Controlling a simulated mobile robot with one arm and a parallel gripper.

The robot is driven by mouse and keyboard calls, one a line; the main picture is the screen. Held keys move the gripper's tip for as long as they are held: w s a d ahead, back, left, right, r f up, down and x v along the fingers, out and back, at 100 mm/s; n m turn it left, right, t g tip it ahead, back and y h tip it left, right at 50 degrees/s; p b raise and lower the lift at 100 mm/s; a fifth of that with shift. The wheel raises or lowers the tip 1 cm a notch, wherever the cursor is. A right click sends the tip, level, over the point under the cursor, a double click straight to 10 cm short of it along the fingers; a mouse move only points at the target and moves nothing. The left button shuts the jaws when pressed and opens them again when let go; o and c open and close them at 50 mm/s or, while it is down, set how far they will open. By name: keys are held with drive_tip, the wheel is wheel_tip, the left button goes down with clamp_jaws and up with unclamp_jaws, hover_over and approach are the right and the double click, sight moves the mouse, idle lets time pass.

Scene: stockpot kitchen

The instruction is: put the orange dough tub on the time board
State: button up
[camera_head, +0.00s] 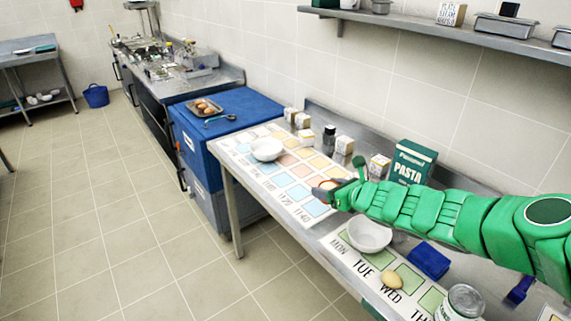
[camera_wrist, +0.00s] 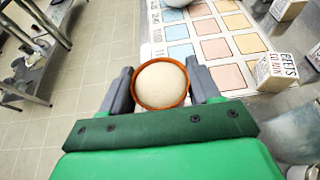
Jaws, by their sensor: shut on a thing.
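The orange dough tub (camera_wrist: 137,88) is round, with pale dough filling its top. My gripper (camera_wrist: 163,78) is shut on it, one grey finger on each side. In the head view the tub (camera_head: 329,184) shows as a small orange rim at the end of my green arm, against the near end of the time board. The time board (camera_head: 284,206) is a white sheet with blue, pink and yellow squares and printed times, lying on the steel table. I cannot tell the tub's height above it. A white bowl (camera_head: 267,149) stands on the board's far part.
Small boxes (camera_head: 344,145) and a dark jar (camera_head: 329,136) line the board's wall side. A pasta box (camera_head: 412,163) stands behind my arm. Several squares are bare.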

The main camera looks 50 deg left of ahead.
drive_tip(key=shift+s+a, duration=0.55)
drive_tip(key=shift+a, duration=0.2)
drive_tip(key=w+a+f, duration=0.2)
drive_tip(key=a, duration=0.1)
drive_tip(key=w+a+f, duration=0.2)
drive_tip(key=a+f, duration=0.1)
drive_tip(key=w+a+f, duration=0.2)
drive_tip(key=a, duration=0.1)
drive_tip(key=shift+w+a+f, duration=0.1)
drive_tip(key=shift+w+f, duration=0.05)
drive_tip(key=shift+w, duration=0.05)
drive_tip(key=shift+w+a+f, duration=0.3)
drive_tip(key=shift+a+f, duration=0.15)
drive_tip(key=shift+f, duration=0.1)
drive_tip(key=shift+w+a+f, duration=0.25)
drive_tip(key=shift+a+f, duration=0.15)
drive_tip(key=shift+f, duration=0.15)
drive_tip(key=shift+f, duration=0.1)
drive_tip(key=shift+w+a+f, duration=0.15)
drive_tip(key=shift+f, duration=1.45)
